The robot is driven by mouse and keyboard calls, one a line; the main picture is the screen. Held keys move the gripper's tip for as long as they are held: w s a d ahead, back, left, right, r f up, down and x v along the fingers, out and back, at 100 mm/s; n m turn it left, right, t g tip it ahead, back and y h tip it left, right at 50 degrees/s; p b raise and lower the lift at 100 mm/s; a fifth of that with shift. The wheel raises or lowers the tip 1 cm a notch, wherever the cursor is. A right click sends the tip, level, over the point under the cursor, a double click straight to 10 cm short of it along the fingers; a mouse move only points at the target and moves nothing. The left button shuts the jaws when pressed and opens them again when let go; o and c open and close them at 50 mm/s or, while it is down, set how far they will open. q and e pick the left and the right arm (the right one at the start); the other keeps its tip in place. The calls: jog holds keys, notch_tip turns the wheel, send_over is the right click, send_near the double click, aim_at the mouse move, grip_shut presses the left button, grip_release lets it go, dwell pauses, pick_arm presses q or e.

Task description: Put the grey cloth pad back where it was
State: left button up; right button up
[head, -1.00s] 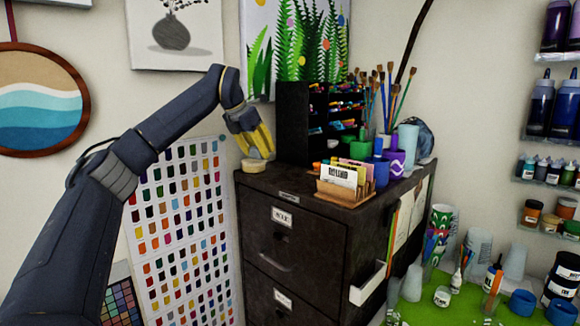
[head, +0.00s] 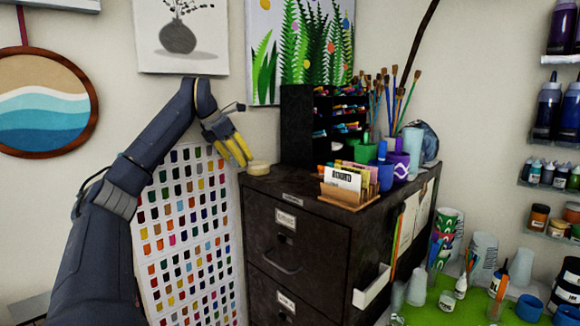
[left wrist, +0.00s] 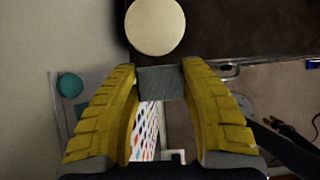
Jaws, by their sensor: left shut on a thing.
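My left gripper (head: 242,152) is just left of the back left corner of the dark filing cabinet (head: 300,222), close to its top. In the left wrist view its yellow fingers (left wrist: 160,85) are closed on the grey cloth pad (left wrist: 161,82), a small grey square between the tips. The pad cannot be made out in the head view. A round cream disc (head: 258,168) sits on the cabinet top near that corner. It also shows in the left wrist view (left wrist: 155,27), just beyond the pad and apart from it. My right gripper is not in view.
A black marker rack (head: 297,125), a wooden card holder (head: 345,195) and cups of brushes (head: 398,163) crowd the cabinet top. A colour swatch chart (head: 185,235) stands left of the cabinet. A green mat (head: 425,308) with cups and bottles lies at right.

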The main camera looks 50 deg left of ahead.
pick_arm(q)
send_over(283, 166)
jog(key=s, duration=0.2)
jog(key=shift+d, duration=0.1)
jog(key=shift+f, duration=1.8)
jog(key=o, duration=1)
jog(key=shift+f, duration=0.1)
jog(key=shift+s+r, duration=0.15)
jog(key=shift+r, duration=0.35)
jog(key=v, duration=0.4)
jog(key=s, duration=1.2)
jog(key=shift+s+d, duration=0.1)
jog(key=shift+d, duration=0.2)
